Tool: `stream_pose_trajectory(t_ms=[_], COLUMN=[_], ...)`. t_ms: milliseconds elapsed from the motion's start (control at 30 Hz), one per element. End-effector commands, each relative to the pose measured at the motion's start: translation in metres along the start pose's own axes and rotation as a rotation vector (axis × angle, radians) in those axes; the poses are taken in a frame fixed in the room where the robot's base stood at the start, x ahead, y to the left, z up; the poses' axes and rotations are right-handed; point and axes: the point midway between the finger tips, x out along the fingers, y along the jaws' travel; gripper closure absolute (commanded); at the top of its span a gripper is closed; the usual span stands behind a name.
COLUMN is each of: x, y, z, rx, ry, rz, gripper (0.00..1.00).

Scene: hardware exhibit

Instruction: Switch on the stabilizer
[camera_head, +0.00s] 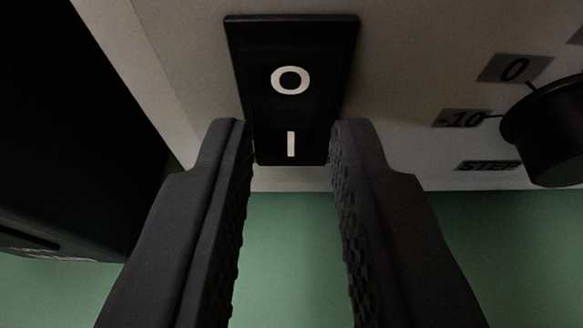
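A black rocker switch (291,112) sits on the light grey front panel of a device (420,60), which I take to be the stabilizer. The switch carries a white "O" in its upper half and a white "I" in its lower half. Which half is pressed in, I cannot tell. My gripper (291,140) is open and empty. Its two dark, ribbed fingers reach up from below, with their tips at the left and right sides of the switch's lower half. Whether the tips touch the panel or switch, I cannot tell.
A black knob (548,130) with "0", "-10" and "STEP" labels is on the panel at right. A large dark object (70,130) stands at left. A plain green surface (290,250) shows below the panel.

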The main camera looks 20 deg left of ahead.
Motion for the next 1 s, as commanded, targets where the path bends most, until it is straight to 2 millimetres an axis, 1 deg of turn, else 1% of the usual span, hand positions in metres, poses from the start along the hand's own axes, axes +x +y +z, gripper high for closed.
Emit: stream_pose_trajectory(t_ms=[167, 533, 700, 1000], x=[0.001, 0.005, 0.006, 0.005], y=[0.0, 0.0, 0.0, 0.0], z=[0.004, 0.012, 0.011, 0.009], rx=[0.001, 0.0, -0.001, 0.0], ry=[0.029, 0.227, 0.301, 0.329], rz=[-0.001, -0.002, -0.002, -0.001], gripper=[1.0, 1.0, 1.0, 1.0])
